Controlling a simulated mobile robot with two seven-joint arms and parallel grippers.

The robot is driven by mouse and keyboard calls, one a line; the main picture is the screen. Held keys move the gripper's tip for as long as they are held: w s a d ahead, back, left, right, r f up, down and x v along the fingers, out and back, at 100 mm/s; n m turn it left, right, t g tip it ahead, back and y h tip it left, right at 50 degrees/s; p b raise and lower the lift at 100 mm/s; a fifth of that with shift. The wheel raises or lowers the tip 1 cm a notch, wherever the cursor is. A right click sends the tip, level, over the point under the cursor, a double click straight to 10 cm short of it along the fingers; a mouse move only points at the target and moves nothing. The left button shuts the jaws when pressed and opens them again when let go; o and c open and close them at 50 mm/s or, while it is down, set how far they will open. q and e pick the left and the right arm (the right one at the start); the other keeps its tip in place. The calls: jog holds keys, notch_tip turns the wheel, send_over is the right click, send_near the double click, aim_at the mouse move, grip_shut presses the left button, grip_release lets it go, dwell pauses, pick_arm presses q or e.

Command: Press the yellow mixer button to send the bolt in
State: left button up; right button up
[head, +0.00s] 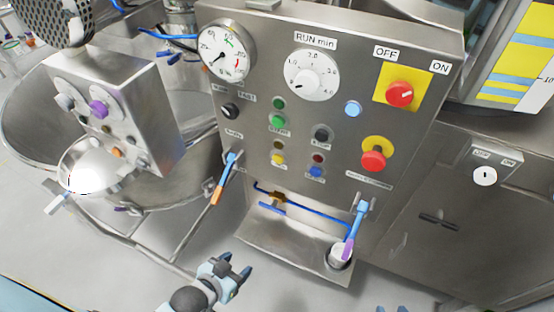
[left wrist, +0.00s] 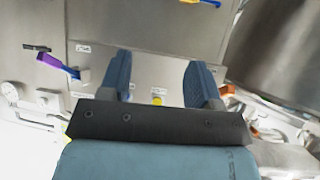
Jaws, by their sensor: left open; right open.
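The yellow button (head: 278,160) is a small round knob low on the left part of the steel control panel (head: 330,130), below the green buttons. My left gripper (head: 236,276) is open and empty, below the panel and apart from the button. In the left wrist view its two blue fingers (left wrist: 158,82) stand apart. A small yellow spot (left wrist: 157,100) shows between them, but I cannot tell if it is the same button. Only the fingertips of my right gripper (head: 392,309) show at the bottom edge; they are apart. I cannot make out a bolt.
A blue lever with an orange end (head: 217,192) hangs left of the button. A blue and purple lever (head: 354,230) stands at the lower right. A steel ledge (head: 285,245) juts out below the panel. Red knobs (head: 400,94) on yellow plates are further right. A steel bowl (head: 30,120) is left.

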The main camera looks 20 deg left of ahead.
pick_arm(q)
grip_shut()
dwell(1.5)
